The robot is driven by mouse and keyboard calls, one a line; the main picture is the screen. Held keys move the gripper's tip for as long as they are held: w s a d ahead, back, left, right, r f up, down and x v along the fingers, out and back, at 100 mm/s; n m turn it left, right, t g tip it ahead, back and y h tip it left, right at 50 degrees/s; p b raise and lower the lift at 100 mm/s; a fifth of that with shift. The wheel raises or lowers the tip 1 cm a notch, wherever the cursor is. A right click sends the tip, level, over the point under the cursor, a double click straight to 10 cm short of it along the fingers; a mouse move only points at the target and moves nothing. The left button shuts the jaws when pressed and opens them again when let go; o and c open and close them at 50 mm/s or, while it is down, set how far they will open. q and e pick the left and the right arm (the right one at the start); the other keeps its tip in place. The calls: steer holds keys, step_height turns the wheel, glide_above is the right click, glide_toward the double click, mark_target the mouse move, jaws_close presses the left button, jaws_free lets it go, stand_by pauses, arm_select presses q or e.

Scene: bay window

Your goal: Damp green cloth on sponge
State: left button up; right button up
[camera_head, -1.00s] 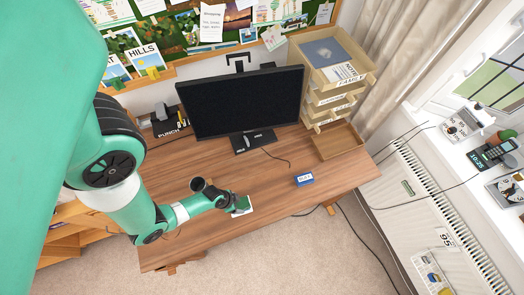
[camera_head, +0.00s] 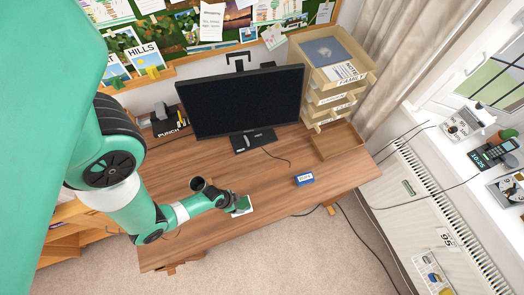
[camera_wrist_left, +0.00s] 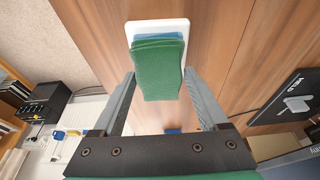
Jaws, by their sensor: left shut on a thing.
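The green cloth (camera_wrist_left: 159,72) hangs folded between the fingers of my left gripper (camera_wrist_left: 160,76) in the left wrist view. The cloth lies over part of a blue sponge (camera_wrist_left: 158,37), whose edge shows along the top. The sponge is on a white dish (camera_wrist_left: 157,24). I cannot tell whether the cloth presses on the sponge. In the head view my left gripper (camera_head: 236,203) is low over the dish (camera_head: 245,211) near the desk's front edge, hiding most of the cloth and sponge. My right gripper is not in view.
A dark cup (camera_head: 198,184) stands close to my left wrist. A monitor (camera_head: 243,103) and a stack of trays (camera_head: 335,85) stand behind. The desk between is clear.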

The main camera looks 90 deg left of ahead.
mark_target(238, 204)
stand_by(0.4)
arm_select(q)
step_height(238, 204, up, 7)
steer(key=p, duration=0.7)
